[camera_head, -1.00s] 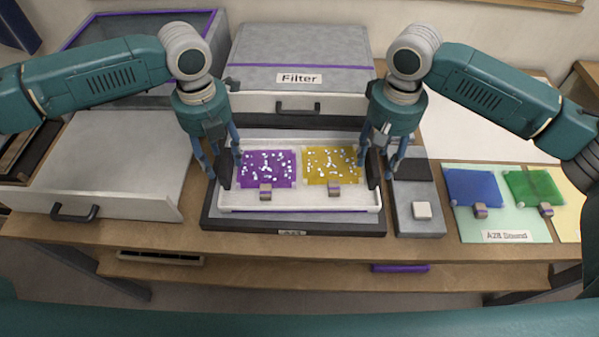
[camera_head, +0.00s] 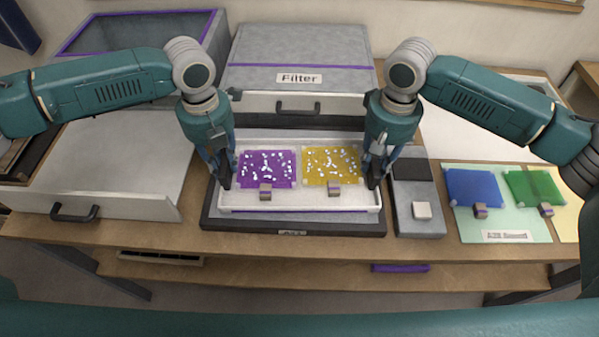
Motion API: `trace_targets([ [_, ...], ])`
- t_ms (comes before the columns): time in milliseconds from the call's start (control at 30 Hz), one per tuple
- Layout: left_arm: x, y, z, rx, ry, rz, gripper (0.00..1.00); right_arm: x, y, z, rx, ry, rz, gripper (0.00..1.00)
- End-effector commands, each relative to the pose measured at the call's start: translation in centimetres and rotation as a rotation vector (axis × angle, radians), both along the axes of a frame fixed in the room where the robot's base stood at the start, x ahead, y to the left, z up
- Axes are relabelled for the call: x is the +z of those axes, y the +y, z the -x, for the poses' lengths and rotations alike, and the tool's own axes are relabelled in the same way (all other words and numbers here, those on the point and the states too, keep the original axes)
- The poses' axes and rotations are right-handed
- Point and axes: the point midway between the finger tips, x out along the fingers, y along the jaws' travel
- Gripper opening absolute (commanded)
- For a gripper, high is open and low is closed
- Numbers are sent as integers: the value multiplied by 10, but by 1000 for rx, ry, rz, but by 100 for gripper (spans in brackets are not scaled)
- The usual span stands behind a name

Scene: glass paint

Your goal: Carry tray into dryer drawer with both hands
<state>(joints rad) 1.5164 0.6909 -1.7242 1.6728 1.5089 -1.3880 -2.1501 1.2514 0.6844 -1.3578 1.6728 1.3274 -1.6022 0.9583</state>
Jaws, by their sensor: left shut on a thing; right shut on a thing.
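The white tray (camera_head: 300,201) sits on a dark grey base in the middle of the table. It holds a purple glass piece (camera_head: 266,169) and a yellow glass piece (camera_head: 331,166), both with white specks and a small clip at the front edge. My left gripper (camera_head: 226,182) is shut on the tray's left wall. My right gripper (camera_head: 374,181) is shut on its right wall. The fingers hide parts of both side walls.
A grey box marked Filter (camera_head: 300,50) with a handled drawer front stands behind the tray. A small grey device with a white block (camera_head: 422,210) is just right of the tray. Blue (camera_head: 474,187) and green (camera_head: 533,186) glass pieces lie on sheets at the far right.

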Motion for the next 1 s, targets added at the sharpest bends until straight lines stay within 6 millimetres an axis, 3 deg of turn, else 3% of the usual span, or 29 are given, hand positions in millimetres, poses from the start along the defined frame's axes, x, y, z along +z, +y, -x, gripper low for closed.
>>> trace_targets([
  [267, 6, 0, -1, 1, -2, 0, 0, 6, 0, -1, -1, -2, 0, 0],
  [733, 49, 1, -1, 1, -1, -1, 0, 50, -1, -1, -1, -2, 1, 0],
  [1000, 51, 1, -1, 1, -1, -1, 0, 51, -1, -1, -1, -2, 1, 0],
])
